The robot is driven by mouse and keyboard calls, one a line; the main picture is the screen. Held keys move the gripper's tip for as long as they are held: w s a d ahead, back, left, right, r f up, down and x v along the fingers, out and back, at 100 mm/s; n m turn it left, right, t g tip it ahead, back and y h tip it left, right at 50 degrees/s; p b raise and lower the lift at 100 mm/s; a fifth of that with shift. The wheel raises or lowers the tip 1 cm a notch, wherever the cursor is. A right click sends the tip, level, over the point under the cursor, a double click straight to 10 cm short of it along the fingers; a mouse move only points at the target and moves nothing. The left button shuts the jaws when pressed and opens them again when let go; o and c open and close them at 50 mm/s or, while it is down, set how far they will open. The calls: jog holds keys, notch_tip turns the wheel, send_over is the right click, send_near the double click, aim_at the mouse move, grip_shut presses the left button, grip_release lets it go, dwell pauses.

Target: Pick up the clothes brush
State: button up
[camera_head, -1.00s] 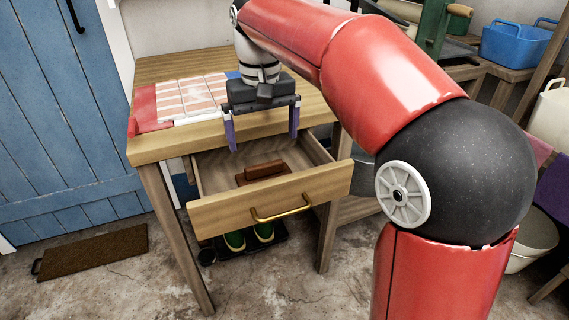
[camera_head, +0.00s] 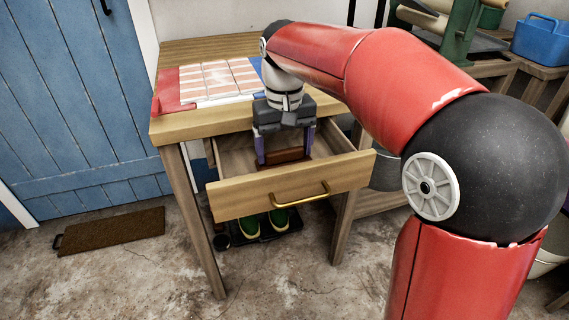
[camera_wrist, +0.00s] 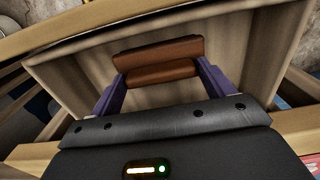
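The clothes brush (camera_head: 288,156), a reddish-brown block, lies inside the open drawer (camera_head: 285,196). In the wrist view the brush (camera_wrist: 158,52) spans the gap between the purple fingers, with a second brown band just on the near side of it; I cannot tell whether that is part of the brush. My gripper (camera_head: 285,160) points down into the drawer with its fingers wide apart. One finger is near each end of the brush. I cannot tell whether they touch it. The gripper body partly hides the brush in the head view.
The wooden table (camera_head: 205,125) carries a striped cloth (camera_head: 222,78) above the drawer. The drawer front with its brass handle (camera_head: 298,204) stands close to my gripper. Green shoes (camera_head: 265,222) sit below. A brown mat (camera_head: 112,230) lies on the floor at left.

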aim_at(284, 150)
jog(key=c, duration=0.6)
jog(key=shift+r, duration=0.15)
notch_tip(284, 150, up, 20)
jog(key=shift+f+p, duration=0.15)
jog(key=shift+p, duration=0.75)
